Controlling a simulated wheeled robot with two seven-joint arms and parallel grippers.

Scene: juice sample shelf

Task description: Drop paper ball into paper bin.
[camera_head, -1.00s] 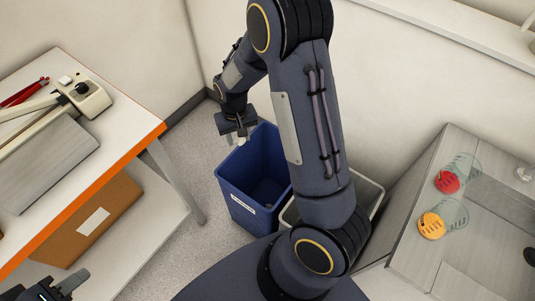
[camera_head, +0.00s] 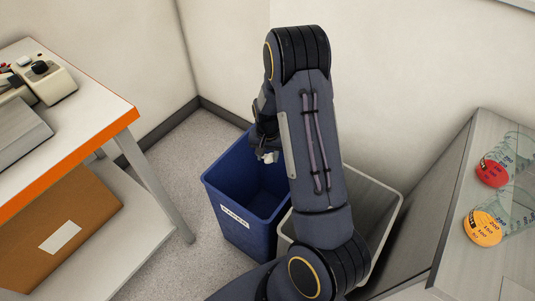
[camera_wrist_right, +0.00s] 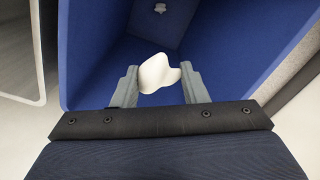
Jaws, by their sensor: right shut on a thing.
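The blue paper bin (camera_head: 238,228) stands on the floor in the middle of the head view, with a white label on its front. My right gripper (camera_head: 267,155) is over the bin's open top, partly hidden by my arm. In the right wrist view my right gripper (camera_wrist_right: 160,80) is shut on a crumpled white paper ball (camera_wrist_right: 157,73). The bin's blue inner walls (camera_wrist_right: 94,40) surround the view beyond the fingers. A small pale thing (camera_wrist_right: 160,8) lies deeper in the bin. My left gripper is not in view.
A grey-white bin (camera_head: 383,205) stands right of the blue bin, partly behind my arm. A table with an orange edge (camera_head: 75,160) is at left. A counter at right holds flasks with red (camera_head: 492,170) and orange (camera_head: 482,228) contents.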

